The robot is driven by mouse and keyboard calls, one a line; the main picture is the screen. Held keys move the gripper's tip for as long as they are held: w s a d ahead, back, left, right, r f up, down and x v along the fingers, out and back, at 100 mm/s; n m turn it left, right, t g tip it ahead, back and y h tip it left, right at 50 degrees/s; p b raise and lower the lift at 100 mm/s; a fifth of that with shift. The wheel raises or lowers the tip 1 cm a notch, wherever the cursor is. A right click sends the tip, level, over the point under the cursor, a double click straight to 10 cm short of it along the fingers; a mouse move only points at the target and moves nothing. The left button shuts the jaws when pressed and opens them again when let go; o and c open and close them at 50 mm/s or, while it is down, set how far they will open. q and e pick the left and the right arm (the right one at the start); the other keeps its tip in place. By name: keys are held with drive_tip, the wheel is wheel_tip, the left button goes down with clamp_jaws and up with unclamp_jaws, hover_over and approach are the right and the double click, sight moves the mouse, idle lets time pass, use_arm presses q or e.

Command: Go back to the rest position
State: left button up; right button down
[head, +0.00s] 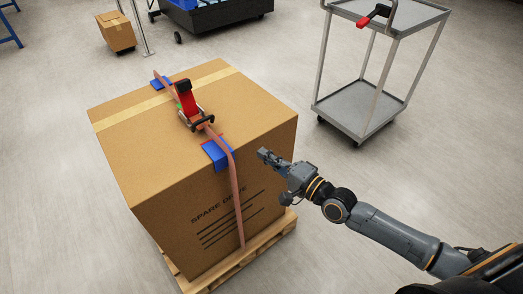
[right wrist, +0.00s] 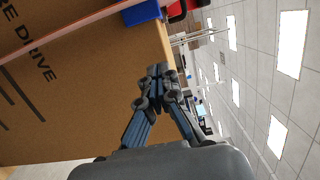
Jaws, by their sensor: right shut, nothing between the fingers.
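My right gripper (head: 264,153) is shut and empty. It is in front of the right face of a large cardboard box (head: 120,148), apart from it as far as I can tell. In the right wrist view the shut fingers (right wrist: 159,72) show in front of the box's printed side (right wrist: 80,110). My left gripper is not in view.
The box stands on a wooden pallet (head: 276,238). A strap (head: 236,190) with a red ratchet (head: 188,100) and blue corner protectors (head: 216,154) runs over it. A grey cart (head: 340,115) stands at the back right. Open floor lies between cart and box.

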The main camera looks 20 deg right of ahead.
drive_tip(key=shift+v, duration=3.45)
drive_tip(key=s+f+n+g+h, duration=0.2)
drive_tip(key=s+f+n+g, duration=0.15)
drive_tip(key=f, duration=0.75)
drive_tip(key=s+d+f+n+g+h, duration=0.1)
drive_tip(key=s+f+n+g+h, duration=0.3)
drive_tip(key=f, duration=0.8)
drive_tip(key=s+f+n+g+h, duration=0.1)
drive_tip(key=s+f+n+g, duration=0.3)
drive_tip(key=f, duration=0.7)
drive_tip(key=s+a+f+n+g+h, duration=0.25)
drive_tip(key=s+f, duration=0.55)
drive_tip(key=s, duration=0.6)
use_arm(q)
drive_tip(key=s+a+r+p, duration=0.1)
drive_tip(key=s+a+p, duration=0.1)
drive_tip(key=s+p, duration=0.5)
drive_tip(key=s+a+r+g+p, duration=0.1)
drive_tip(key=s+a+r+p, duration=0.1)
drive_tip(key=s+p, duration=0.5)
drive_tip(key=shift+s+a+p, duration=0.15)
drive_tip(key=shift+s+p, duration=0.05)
drive_tip(key=shift+p, duration=0.25)
use_arm(e)
drive_tip(key=s+d+r, duration=0.3)
drive_tip(key=s, duration=1)
drive_tip(key=shift+s+d+r+g, duration=0.15)
drive_tip(key=shift+s+d+g, duration=0.05)
drive_tip(key=shift+d+g, duration=0.1)
